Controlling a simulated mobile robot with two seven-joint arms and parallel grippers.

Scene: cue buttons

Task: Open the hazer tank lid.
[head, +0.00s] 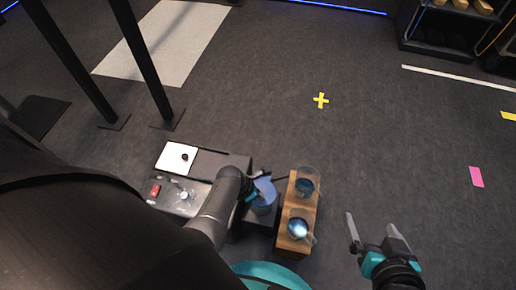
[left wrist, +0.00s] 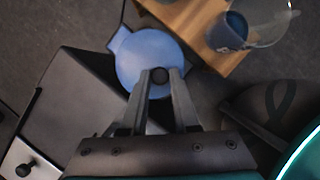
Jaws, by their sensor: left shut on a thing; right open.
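The hazer tank lid is a round blue disc (left wrist: 148,52) with tabs at its edge and a small black knob (left wrist: 158,76). My left gripper (left wrist: 158,86) is shut on that knob, with its fingers on either side. My right gripper (head: 370,223) is open and empty over the floor at the right.
A wooden stand (head: 284,242) beside the tank holds two clear jugs (head: 306,184) with blue in them. A dark box with a white plate (head: 177,158) and a panel with a red switch (head: 155,190) lie left. Black posts (head: 145,60) stand behind.

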